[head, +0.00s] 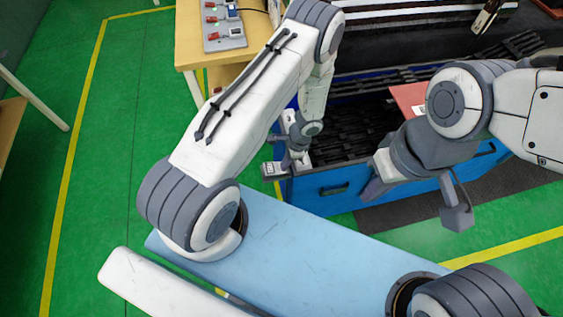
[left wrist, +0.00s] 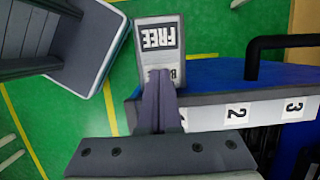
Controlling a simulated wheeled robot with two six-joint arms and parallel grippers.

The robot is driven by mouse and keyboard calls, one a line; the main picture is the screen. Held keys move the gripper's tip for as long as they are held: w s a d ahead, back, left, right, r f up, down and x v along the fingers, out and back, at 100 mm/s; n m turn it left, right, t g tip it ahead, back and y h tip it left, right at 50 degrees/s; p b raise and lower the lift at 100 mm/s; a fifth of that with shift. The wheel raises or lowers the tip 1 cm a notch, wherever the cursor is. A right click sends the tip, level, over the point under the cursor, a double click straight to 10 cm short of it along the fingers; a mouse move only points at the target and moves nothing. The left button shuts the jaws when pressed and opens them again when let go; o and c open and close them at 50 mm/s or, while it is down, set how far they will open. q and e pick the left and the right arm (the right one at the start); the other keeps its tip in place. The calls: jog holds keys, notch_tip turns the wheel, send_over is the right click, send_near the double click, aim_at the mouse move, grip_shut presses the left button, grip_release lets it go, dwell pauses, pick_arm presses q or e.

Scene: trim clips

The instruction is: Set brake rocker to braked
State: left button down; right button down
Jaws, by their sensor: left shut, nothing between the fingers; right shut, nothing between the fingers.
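The brake rocker (left wrist: 158,45) is a light grey plate at the corner of the blue cart. Its FREE label shows upside down in the left wrist view; the other label, starting with B, is mostly hidden behind my fingers. The rocker also shows small in the head view (head: 273,169). My left gripper (left wrist: 160,80) is shut and empty, its fingertips over the B end; I cannot tell whether they touch. I cannot tell which way the rocker is tilted. It shows in the head view too (head: 290,162). My right gripper (head: 373,190) is shut and empty, in front of the cart.
The blue cart (head: 310,200) holds dark clips and has a dark handle (left wrist: 285,43). Numbered labels 2 and 3 line its edge. A wooden table (head: 192,45) with a red-switch panel (head: 223,30) stands at the upper left.

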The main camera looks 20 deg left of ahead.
pick_arm(q)
jog(key=shift+f, duration=0.45)
jog(key=p+v, duration=0.4)
jog(key=v, duration=0.1)
jog(key=shift+r, duration=0.35)
jog(key=b+v, duration=0.2)
jog(key=v, duration=0.7)
